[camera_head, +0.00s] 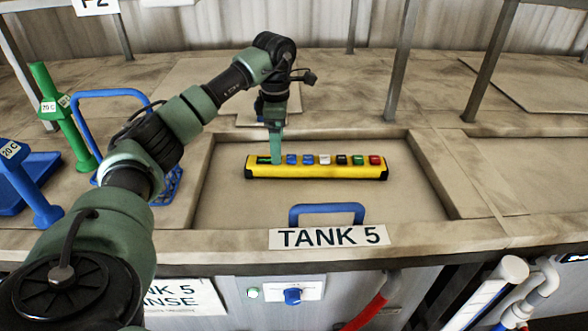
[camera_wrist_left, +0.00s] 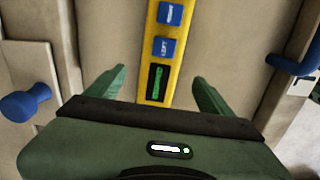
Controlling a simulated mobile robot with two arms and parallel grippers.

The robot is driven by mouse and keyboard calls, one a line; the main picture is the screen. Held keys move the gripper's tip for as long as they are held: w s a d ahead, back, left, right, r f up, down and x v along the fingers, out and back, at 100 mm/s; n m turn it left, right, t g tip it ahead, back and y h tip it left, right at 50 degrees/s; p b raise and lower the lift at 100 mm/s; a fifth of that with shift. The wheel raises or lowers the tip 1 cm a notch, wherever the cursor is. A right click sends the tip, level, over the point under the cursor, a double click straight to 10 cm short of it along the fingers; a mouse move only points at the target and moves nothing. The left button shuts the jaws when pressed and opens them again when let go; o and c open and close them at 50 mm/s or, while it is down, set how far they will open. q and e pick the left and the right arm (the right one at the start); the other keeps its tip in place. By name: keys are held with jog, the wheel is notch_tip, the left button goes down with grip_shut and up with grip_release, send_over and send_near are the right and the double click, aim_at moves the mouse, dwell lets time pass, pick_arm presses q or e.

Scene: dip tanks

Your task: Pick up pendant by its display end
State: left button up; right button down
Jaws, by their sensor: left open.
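The pendant (camera_head: 318,172) is a long yellow bar with black end caps and a row of coloured buttons. It lies across the recessed lid of tank 5 in the head view. Its display end, with a small green display, is at the left. My left gripper (camera_head: 276,150) points down at that end and hides part of it. In the left wrist view the pendant (camera_wrist_left: 166,50) runs between the two spread green fingers of my gripper (camera_wrist_left: 158,92), with a gap on both sides. The display (camera_wrist_left: 156,82) lies between the fingers. My right gripper is not in view.
A blue handle (camera_head: 327,211) stands at the front of the lid (camera_head: 225,205), above a "TANK 5" label (camera_head: 329,236). Blue and green racks or tools stand at the left. Grey uprights rise behind. The lid right of the pendant is clear.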

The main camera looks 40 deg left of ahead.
aim_at(257, 165)
pick_arm(q)
notch_tip(257, 165, down, 5)
jog(key=shift+w+d+r+p, duration=0.1)
jog(key=shift+p, duration=1.15)
jog(key=shift+d+f, duration=0.1)
jog(key=shift+f, duration=0.55)
jog(key=c, duration=0.8)
jog(key=shift+w, duration=0.15)
jog(key=c, duration=0.8)
jog(key=shift+r, duration=0.1)
